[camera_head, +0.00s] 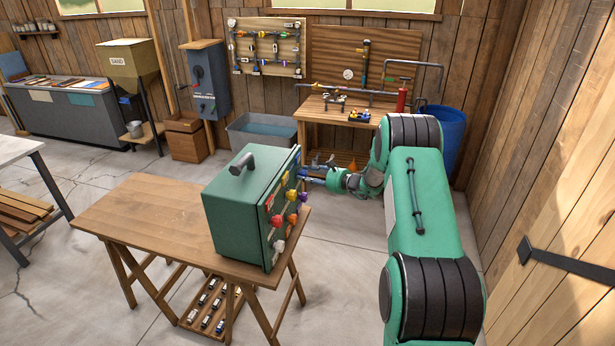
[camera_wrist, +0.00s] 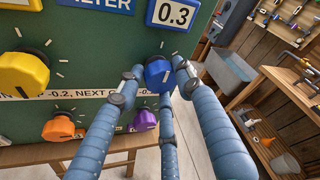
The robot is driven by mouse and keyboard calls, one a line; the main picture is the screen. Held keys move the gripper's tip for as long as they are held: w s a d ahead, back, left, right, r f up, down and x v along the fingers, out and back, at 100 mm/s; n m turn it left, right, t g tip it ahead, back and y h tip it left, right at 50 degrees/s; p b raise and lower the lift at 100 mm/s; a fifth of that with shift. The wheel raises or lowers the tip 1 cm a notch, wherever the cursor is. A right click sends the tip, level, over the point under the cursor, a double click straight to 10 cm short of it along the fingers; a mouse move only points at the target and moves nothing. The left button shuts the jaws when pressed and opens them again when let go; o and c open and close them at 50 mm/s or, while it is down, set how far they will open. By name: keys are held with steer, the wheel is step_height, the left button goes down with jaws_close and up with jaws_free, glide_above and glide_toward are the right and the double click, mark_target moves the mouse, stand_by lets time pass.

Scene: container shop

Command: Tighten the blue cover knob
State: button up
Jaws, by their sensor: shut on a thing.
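The blue cover knob (camera_wrist: 158,75) sits on the green panel (camera_wrist: 60,50) in the wrist view, below a small display reading 0.3 and a partly cut-off blue label. My gripper (camera_wrist: 155,82) has three blue padded fingers. They are shut around the blue knob, one on each side and one below. The green box (camera_head: 238,205) stands on a wooden table in the head view, with its knob face to the right. My gripper (camera_head: 312,174) is at that face; the blue knob cannot be made out there.
A yellow knob (camera_wrist: 24,74), an orange knob (camera_wrist: 58,128) and a purple knob (camera_wrist: 144,120) are close by on the same panel. The wooden table (camera_head: 140,215) has free room left of the box. A workbench (camera_head: 340,113) and a water tub (camera_head: 262,128) stand behind.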

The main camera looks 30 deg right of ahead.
steer(key=shift+d+r, duration=0.1)
steer(key=shift+r, duration=0.05)
steer(key=m+p, duration=0.1)
steer(key=p, duration=0.1)
steer(key=m+g+p, duration=0.1)
steer(key=m+p, duration=0.1)
steer(key=shift+w+d+r+g+y, duration=0.1)
steer(key=shift+d+r+g+y, duration=0.05)
steer(key=shift+r+g+y, duration=0.15)
steer(key=m+g+p, duration=0.1)
steer(key=p, duration=0.1)
steer(key=m+g+y+p, duration=0.1)
steer(key=m+p, duration=0.1)
steer(key=shift+w+d+f, duration=0.1)
steer(key=shift+d, duration=0.05)
stand_by(0.3)
steer(key=o, duration=1.1)
steer(key=shift+f, duration=0.1)
